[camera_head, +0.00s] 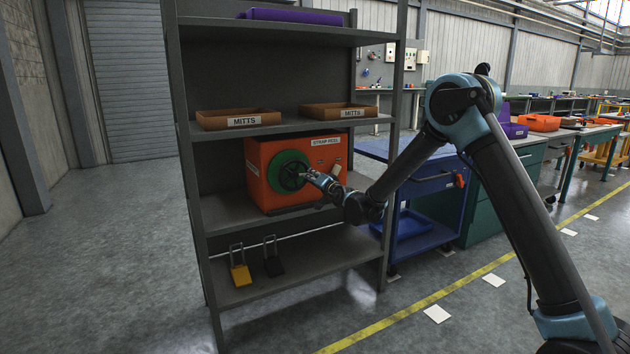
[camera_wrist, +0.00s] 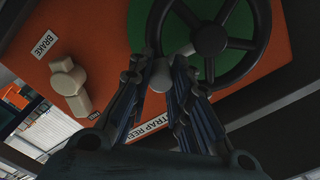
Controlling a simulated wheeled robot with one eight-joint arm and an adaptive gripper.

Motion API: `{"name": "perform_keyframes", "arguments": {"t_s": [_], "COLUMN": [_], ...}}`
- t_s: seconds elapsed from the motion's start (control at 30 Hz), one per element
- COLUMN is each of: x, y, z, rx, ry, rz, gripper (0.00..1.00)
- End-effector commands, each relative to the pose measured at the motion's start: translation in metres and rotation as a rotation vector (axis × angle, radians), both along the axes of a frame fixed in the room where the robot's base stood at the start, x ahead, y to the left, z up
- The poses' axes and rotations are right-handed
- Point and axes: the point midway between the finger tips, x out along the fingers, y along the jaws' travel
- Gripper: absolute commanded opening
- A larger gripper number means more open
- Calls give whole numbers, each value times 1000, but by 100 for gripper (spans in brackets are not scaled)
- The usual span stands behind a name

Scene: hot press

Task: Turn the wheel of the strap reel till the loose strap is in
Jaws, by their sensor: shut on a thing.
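The strap reel (camera_head: 268,192) is an orange box on the middle shelf, labelled STRAP REEL. On its front is a green disc with a black spoked wheel (camera_head: 286,172); the wheel's hub shows in the wrist view (camera_wrist: 209,40). My gripper (camera_head: 306,177) is at the wheel's right side. In the wrist view, its two fingers (camera_wrist: 161,75) are closed around a grey knob (camera_wrist: 161,76) at the wheel's rim. A beige brake handle (camera_wrist: 69,84) sits on the orange front beside the BRAKE label, apart from the fingers. I cannot make out the loose strap.
Two brown trays labelled MITTS (camera_head: 240,119) (camera_head: 346,110) stand on the shelf above. The grey rack's right post (camera_head: 394,160) stands close to my arm. A blue cart (camera_head: 440,190) is on the right.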

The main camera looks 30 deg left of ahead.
Motion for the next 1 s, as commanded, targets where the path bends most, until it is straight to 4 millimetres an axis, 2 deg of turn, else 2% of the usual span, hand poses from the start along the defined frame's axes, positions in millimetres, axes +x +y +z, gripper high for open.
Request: {"name": "perform_keyframes", "arguments": {"t_s": [0.03, 0.23, 0.27, 0.33, 0.73, 0.87, 1.0], "x": [8, 8, 8, 7, 0, -6, -17], "y": [-4, -3, -3, -3, -3, -14, -37], "z": [0, 1, 0, 1, 1, 0, 0], "rx": [2, 3, 3, 2, 2, 2, 1], "ry": [-1, -1, -1, 0, 0, 0, -1], "rz": [-10, -9, -9, -9, -3, -3, -4], "gripper": [0, 0, 25, 40, 40, 40, 40]}}
